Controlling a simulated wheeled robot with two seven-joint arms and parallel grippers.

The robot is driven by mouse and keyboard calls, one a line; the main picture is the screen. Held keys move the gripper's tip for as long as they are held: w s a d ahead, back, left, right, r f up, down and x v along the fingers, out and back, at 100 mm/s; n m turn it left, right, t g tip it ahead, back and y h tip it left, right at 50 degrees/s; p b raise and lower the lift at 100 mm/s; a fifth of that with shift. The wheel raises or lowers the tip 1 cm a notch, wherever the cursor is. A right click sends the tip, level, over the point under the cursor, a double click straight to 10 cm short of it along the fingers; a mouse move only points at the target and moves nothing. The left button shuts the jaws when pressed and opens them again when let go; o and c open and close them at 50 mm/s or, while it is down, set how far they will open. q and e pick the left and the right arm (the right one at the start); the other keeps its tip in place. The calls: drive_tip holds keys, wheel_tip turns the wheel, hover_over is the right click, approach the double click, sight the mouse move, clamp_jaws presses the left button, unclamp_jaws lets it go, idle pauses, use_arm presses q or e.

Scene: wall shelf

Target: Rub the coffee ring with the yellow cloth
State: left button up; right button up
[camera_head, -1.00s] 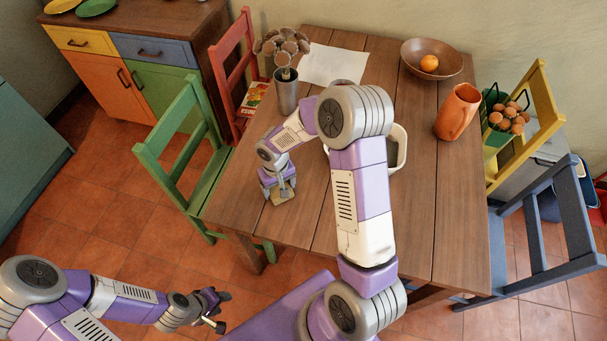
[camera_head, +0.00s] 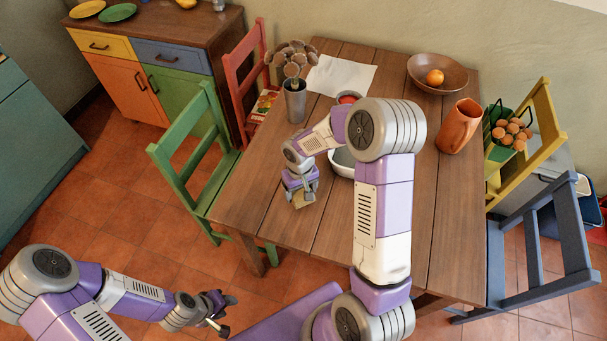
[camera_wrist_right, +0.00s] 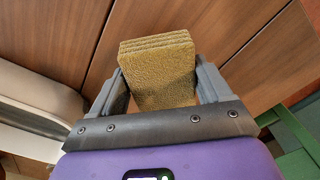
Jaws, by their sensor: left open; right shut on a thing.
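The yellow cloth is a folded, mustard-coloured pad (camera_wrist_right: 158,75), held between the fingers of my right gripper in the right wrist view. In the head view a small part of the cloth (camera_head: 303,204) shows under my right gripper (camera_head: 303,197), low over the left part of the wooden table (camera_head: 270,215). I cannot tell whether the cloth touches the wood. I see no coffee ring in either view; my right arm and the cloth hide part of the tabletop. My left gripper (camera_head: 219,311) is open and empty, away from the table at the lower left.
A white dish (camera_head: 338,168) stands partly behind my right arm. A metal vase of flowers (camera_head: 295,102), white paper (camera_head: 341,76), a wooden bowl (camera_head: 455,80) and an orange jug (camera_head: 460,126) stand around. Green (camera_head: 190,145) and blue (camera_head: 545,250) chairs flank the table.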

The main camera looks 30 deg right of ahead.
drive_tip(key=shift+r+p, duration=1.35)
drive_tip(key=shift+r, duration=0.85)
